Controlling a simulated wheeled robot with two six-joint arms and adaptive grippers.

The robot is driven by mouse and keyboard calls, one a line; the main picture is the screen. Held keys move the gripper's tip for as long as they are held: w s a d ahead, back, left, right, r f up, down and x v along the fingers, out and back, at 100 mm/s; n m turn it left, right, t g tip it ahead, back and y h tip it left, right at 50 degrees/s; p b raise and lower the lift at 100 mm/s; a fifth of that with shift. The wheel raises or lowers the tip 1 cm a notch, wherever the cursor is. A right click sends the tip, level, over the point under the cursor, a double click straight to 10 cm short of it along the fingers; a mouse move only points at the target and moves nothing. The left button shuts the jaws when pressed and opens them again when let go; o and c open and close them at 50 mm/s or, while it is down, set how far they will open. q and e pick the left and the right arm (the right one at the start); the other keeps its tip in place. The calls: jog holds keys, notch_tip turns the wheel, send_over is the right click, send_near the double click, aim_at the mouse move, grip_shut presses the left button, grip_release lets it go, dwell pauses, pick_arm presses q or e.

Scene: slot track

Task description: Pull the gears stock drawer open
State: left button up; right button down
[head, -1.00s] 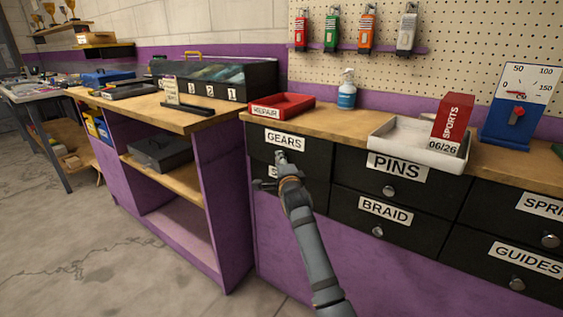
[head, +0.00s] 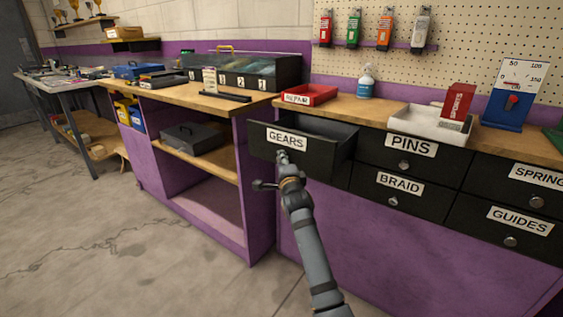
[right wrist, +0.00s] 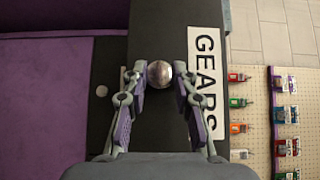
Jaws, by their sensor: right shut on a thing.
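The gears drawer (head: 318,157), black with a white GEARS label, stands partly out of the cabinet in the head view, its inside showing behind the front. My right gripper (head: 283,158) is at the drawer front, just under the label. In the right wrist view the round metal knob (right wrist: 159,73) sits between the two fingers of my right gripper (right wrist: 160,82), which is shut on it. The GEARS label (right wrist: 206,85) is beside the knob there. My left gripper is not in view.
The PINS drawer (head: 432,160) and BRAID drawer (head: 376,206) are shut beside it. A red REPAIR tray (head: 311,96), a spray bottle (head: 366,84) and a white tray (head: 412,121) stand on the worktop. Open purple shelving (head: 193,199) stands to the left. The floor in front is clear.

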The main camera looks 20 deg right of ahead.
jog(key=c, duration=1.1)
grip_release()
jog(key=shift+o, duration=0.2)
jog(key=s, duration=0.7)
jog(key=shift+s+a, duration=0.2)
jog(key=shift+a, duration=0.2)
